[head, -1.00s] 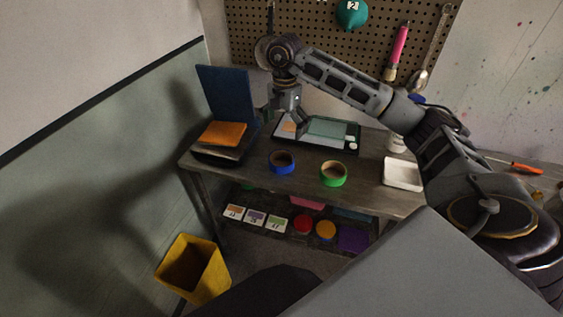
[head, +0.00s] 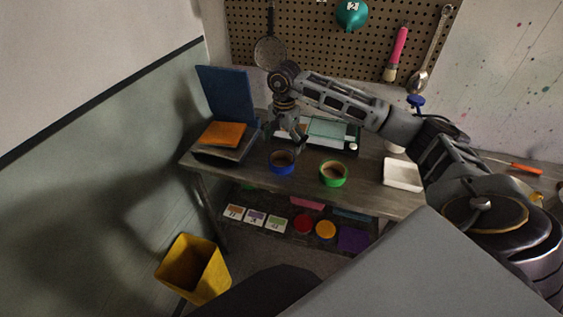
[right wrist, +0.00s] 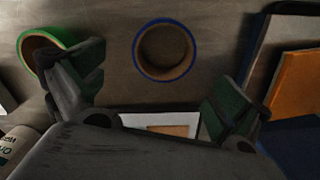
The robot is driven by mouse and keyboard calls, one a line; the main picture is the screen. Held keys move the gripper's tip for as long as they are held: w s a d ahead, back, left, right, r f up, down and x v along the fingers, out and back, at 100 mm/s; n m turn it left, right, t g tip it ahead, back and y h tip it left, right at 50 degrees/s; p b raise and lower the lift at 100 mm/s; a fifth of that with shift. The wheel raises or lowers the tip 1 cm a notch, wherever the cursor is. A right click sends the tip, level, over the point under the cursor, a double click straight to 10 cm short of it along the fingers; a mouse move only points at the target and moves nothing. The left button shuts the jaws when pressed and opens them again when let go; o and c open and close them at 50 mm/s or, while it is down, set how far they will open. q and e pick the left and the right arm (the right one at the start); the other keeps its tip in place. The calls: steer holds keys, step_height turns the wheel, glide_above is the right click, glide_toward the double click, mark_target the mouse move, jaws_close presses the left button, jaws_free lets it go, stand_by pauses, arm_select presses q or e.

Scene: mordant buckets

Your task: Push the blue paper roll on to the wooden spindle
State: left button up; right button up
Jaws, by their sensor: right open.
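The blue paper roll (head: 282,168) is a short ring with a blue outside and a brown inside, lying flat on the workbench. It also shows in the right wrist view (right wrist: 151,70), top centre, with its hole facing up. My right gripper (head: 288,145) is just behind and above the roll in the head view. In the right wrist view my right gripper (right wrist: 157,88) has its fingers wide apart, with nothing between them. I cannot make out a wooden spindle in either view. My left gripper is not in view.
A green roll (head: 333,180) lies to the right of the blue one. A tray (head: 345,150) lies behind, and a white dish (head: 402,174) at the right. Bare workbench (head: 240,177) surrounds the blue roll.

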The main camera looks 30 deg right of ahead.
mark_target(282, 164)
step_height(282, 164, down, 2)
steer(key=shift+f, duration=0.1)
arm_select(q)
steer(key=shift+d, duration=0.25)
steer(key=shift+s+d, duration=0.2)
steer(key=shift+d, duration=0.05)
arm_select(e)
steer(key=shift+f, duration=0.1)
steer(key=shift+w+a+f+p, duration=0.15)
steer(key=shift+f+p, duration=0.1)
steer(key=shift+f, duration=0.9)
steer(key=shift+s+a+f+p, duration=0.15)
steer(key=shift+f+p, duration=0.1)
steer(key=shift+f, duration=0.85)
steer(key=shift+w+f, duration=0.1)
steer(key=shift+f, duration=0.15)
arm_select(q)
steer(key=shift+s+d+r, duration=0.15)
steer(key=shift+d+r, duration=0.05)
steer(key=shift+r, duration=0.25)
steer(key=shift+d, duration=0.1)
